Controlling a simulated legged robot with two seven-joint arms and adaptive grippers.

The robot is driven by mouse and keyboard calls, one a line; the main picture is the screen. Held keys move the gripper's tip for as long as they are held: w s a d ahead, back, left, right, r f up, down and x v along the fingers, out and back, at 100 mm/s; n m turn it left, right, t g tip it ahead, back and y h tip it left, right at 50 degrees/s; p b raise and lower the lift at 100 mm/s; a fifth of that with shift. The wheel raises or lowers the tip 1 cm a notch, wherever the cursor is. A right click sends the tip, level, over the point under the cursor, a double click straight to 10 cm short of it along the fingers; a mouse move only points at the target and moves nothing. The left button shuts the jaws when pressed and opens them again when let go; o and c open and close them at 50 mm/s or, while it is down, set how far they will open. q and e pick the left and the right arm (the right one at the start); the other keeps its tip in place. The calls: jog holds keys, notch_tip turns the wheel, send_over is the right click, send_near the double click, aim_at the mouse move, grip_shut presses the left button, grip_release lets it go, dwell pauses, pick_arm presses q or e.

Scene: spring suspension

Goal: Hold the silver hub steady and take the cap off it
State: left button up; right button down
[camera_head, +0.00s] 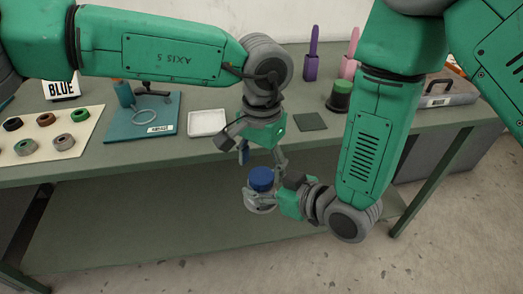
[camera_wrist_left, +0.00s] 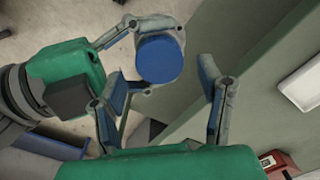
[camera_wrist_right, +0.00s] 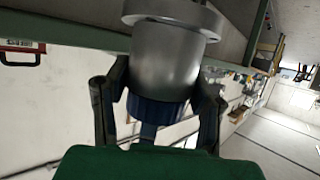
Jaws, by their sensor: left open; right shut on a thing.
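The silver hub (camera_head: 260,207) is held in the air in front of the table's edge, with its round blue cap (camera_head: 261,179) on top. In the right wrist view the hub (camera_wrist_right: 168,55) shows its wide flange, with the cap (camera_wrist_right: 155,108) at the other end. My right gripper (camera_wrist_right: 165,85) is shut on the hub, its fingers on either side near the cap end. My left gripper (camera_head: 262,158) is open above the cap and points down. In the left wrist view the cap (camera_wrist_left: 160,58) lies between and beyond the spread fingertips, apart from them.
The table (camera_head: 215,160) carries a sheet with several rings (camera_head: 64,142), a blue mat (camera_head: 118,128), a white tray (camera_head: 208,122) and a dark square pad (camera_head: 311,121). A green-and-black cylinder (camera_head: 340,95) and a grey case (camera_head: 440,95) stand at the right.

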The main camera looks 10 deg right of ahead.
aim_at(262, 175)
pick_arm(q)
jog(key=shift+f, duration=1.65)
jog(key=c, duration=1.2)
jog(key=shift+n, duration=1.7)
jog(key=o, duration=1.3)
